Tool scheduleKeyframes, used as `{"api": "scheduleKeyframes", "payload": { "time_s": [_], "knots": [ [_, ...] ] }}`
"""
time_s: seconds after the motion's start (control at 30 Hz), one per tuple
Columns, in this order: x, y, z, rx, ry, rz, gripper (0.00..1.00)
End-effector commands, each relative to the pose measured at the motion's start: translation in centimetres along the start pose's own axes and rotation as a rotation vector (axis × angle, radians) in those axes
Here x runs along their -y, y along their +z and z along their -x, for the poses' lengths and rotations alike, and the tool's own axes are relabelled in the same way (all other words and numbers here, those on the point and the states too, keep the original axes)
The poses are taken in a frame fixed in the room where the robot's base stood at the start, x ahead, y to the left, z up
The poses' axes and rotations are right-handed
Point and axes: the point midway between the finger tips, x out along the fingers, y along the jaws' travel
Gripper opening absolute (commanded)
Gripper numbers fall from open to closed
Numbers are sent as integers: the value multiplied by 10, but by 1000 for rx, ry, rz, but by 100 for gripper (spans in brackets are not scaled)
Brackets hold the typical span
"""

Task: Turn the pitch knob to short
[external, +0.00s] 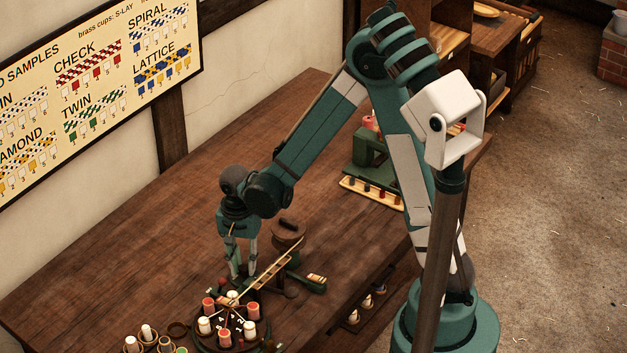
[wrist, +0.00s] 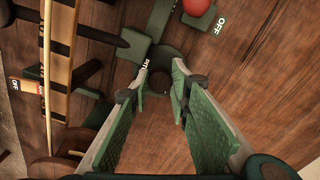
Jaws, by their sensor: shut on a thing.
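The pitch knob (wrist: 160,80) is a small dark round piece at the centre of the wrist view, beside a green block with a partly hidden label starting "PIT". My gripper (wrist: 161,72) is around it, one finger on each side, shut on it. The knob's pointer and its "short" mark are hidden, so I cannot tell its setting. In the external view my gripper (external: 241,272) points down at the green machine on the bench, behind the round bobbin plate (external: 200,340); the knob is hidden there.
A red ball (wrist: 197,6) with an "OFF" label is close to the fingers. A pale slatted rail (wrist: 47,70) runs along the left, with another "OFF" label (wrist: 14,84) beyond it. A green device (external: 370,160) stands farther back. Bare bench (external: 130,220) lies left of the arm.

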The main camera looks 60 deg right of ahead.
Motion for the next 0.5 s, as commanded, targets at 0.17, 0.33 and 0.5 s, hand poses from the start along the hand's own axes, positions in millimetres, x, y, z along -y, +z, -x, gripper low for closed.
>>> {"api": "scheduleKeyframes", "payload": {
  "time_s": [0.17,0.33,0.5],
  "knots": [
    [0,0,0,1,0,-59,8],
    [0,0,0,1,0,-78,8],
    [0,0,0,1,0,-79,8]
  ]
}}
